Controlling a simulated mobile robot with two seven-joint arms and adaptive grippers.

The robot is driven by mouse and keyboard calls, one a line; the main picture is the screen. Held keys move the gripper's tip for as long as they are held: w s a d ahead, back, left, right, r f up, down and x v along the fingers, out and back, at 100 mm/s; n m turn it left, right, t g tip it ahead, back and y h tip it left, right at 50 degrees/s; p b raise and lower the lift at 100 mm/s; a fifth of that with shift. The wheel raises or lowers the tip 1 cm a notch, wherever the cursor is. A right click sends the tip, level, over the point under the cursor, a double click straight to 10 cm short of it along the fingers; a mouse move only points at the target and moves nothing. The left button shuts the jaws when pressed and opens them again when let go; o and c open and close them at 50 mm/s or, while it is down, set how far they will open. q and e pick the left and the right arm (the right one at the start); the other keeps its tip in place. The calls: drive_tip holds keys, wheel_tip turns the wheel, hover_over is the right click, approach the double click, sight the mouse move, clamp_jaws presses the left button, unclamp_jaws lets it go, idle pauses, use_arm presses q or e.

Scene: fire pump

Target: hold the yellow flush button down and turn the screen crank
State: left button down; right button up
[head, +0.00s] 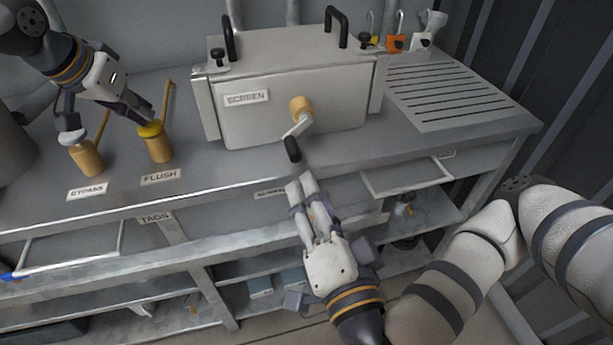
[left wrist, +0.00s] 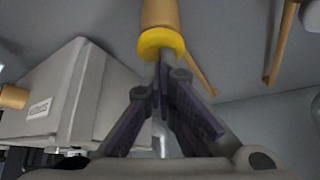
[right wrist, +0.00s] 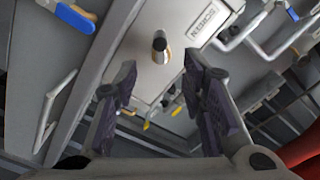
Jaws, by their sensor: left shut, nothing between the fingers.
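The flush button is a yellow cap (head: 151,129) on a tan cylinder above the FLUSH label (head: 161,177). My left gripper (head: 148,117) is shut, with its fingertips at the cap; the cap also shows in the left wrist view (left wrist: 161,42). I cannot tell how far it is pressed. The screen crank (head: 300,124) is on the front of the SCREEN box (head: 340,110), with a tan hub and a black grip (head: 292,148) pointing down. My right gripper (head: 301,182) is open just below the grip. In the right wrist view the grip (right wrist: 160,42) lies beyond the parted fingers.
A white-capped bypass button (head: 86,155) stands left of the flush button. A slotted drain board (head: 450,95) lies right of the box. Orange and white hooked items (head: 397,42) stand at the back. Shelves (head: 165,310) are below the bench edge.

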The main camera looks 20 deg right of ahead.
sight(297, 161)
drive_tip(key=w+n, duration=0.7)
drive_tip(key=w, duration=0.1)
drive_tip(key=w+n, duration=0.4)
drive_tip(key=shift+a+f+n, duration=0.15)
drive_tip(key=shift+f+n, duration=0.1)
drive_tip(key=shift+n, duration=0.05)
clamp_jaws()
